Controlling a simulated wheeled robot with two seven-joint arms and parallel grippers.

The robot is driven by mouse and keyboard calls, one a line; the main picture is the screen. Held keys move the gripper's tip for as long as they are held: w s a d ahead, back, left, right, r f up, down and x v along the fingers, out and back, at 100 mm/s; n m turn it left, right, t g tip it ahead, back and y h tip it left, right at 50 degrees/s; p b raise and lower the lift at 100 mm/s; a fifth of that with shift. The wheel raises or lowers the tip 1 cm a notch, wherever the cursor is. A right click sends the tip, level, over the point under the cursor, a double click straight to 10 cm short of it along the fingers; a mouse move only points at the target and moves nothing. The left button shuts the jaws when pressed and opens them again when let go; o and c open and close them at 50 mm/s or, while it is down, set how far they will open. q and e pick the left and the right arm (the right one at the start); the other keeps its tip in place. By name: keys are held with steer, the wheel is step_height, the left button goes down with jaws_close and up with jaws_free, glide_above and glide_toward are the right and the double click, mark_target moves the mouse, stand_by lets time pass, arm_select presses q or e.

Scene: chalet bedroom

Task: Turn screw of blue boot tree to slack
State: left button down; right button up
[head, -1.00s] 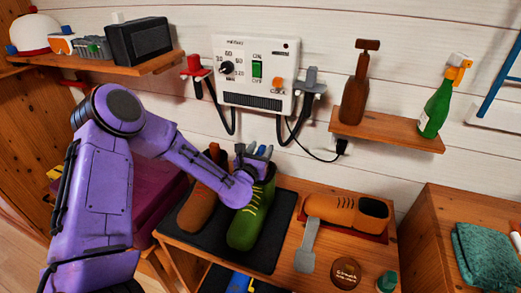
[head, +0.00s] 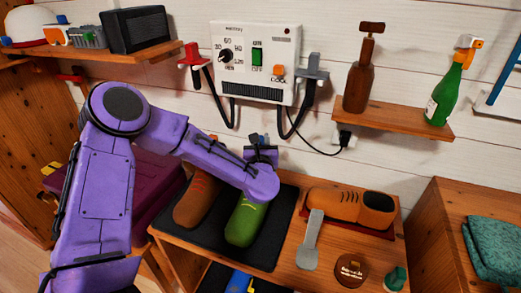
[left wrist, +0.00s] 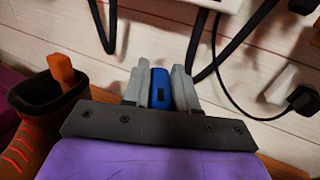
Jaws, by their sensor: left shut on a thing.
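The green boot (head: 245,220) stands on the dark mat beside the brown boot (head: 192,208); my left arm hides its top. My left gripper (head: 264,147) is at the top of the green boot. In the left wrist view, the gripper (left wrist: 159,88) is shut on a blue piece (left wrist: 160,92) with a small dark slot, seemingly the blue boot tree's screw. The rest of that boot tree is hidden. An orange boot tree (left wrist: 62,70) sticks out of the brown boot in the left wrist view. My right gripper is out of view.
A white control box (head: 256,62) with hanging black cables is on the wall behind. A low brown shoe (head: 340,206), a grey shoehorn (head: 310,240) and a round tin (head: 351,270) lie to the right. A wall shelf (head: 395,122) holds two bottles.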

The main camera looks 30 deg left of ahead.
arm_select(q)
steer(key=n+g+y+b, duration=0.2)
steer(key=g+y+b, duration=0.1)
steer(key=shift+d+f+n+b, duration=0.1)
steer(key=shift+f+n+b, duration=0.2)
steer(key=shift+f+n, duration=0.1)
steer(key=shift+r+n+g+y+b, duration=0.2)
steer(key=shift+n+g+y+b, duration=0.45)
steer(key=shift+g, duration=0.1)
steer(key=shift+r+n+g+y+b, duration=0.2)
steer(key=shift+n+g+y+b, duration=0.35)
steer(key=shift+g+y+b, duration=0.15)
steer(key=c, duration=1)
jaws_free()
steer(key=shift+o, duration=0.2)
steer(key=b+v, duration=0.1)
steer(key=v, duration=0.9)
steer(key=shift+d, duration=0.15)
steer(key=shift+s+r, duration=0.1)
steer(key=shift+r, duration=0.05)
